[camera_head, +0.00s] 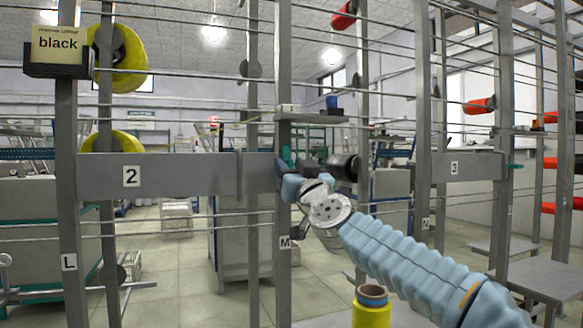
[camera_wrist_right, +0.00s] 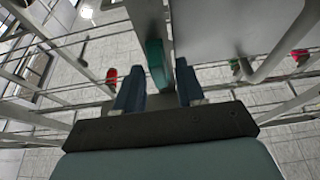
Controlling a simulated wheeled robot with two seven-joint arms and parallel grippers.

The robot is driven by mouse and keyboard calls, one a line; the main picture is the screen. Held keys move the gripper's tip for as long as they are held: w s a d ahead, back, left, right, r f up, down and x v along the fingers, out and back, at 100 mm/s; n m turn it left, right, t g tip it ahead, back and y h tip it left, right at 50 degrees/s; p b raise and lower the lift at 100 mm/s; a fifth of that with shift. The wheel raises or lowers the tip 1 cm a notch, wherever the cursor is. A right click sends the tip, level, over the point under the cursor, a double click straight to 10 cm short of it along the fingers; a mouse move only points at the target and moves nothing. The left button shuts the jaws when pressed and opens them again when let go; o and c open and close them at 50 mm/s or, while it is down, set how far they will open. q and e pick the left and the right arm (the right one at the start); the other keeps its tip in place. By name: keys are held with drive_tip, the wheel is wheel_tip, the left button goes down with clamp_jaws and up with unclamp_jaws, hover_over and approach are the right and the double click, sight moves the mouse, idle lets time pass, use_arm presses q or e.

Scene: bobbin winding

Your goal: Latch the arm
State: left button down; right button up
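The arm to be latched seems to be the one with a teal handle (camera_wrist_right: 157,62), seen in the right wrist view beside a grey metal post. In the head view a bit of teal (camera_head: 287,155) shows at the post marked M, mostly hidden by my gripper. My right gripper (camera_head: 284,168) is at that post, by the right end of the grey plate marked 2. In the wrist view its two dark fingers (camera_wrist_right: 159,80) stand apart, with the handle's near end between them; contact cannot be told. The latch cannot be made out. My left gripper is not in view.
A grey plate marked 2 (camera_head: 200,174) spans the posts on the left. A small shelf (camera_head: 310,118) sits above my gripper, and a black cylinder (camera_head: 343,166) is just right of it. A yellow cone (camera_head: 371,312) stands at the bottom. Thin horizontal rods cross the frame.

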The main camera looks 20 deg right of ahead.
clamp_jaws()
drive_tip(key=shift+n, duration=0.3)
drive_tip(key=n+g+y+b, duration=0.1)
drive_tip(key=n+y, duration=0.1)
drive_tip(key=n, duration=0.4)
drive_tip(key=a+n+g+y+b, duration=0.1)
drive_tip(key=n+g+y, duration=0.1)
drive_tip(key=n, duration=0.5)
drive_tip(key=f+n+g+y+b, duration=0.1)
drive_tip(key=n+g+y, duration=0.1)
drive_tip(key=n, duration=0.5)
drive_tip(key=shift+a+y+b, duration=0.2)
drive_tip(key=shift+y+b, duration=0.1)
drive_tip(key=shift+y, duration=0.3)
drive_tip(key=shift+f+n+g+p, duration=0.2)
drive_tip(key=shift+n+g+p, duration=0.15)
drive_tip(key=shift+n, duration=0.55)
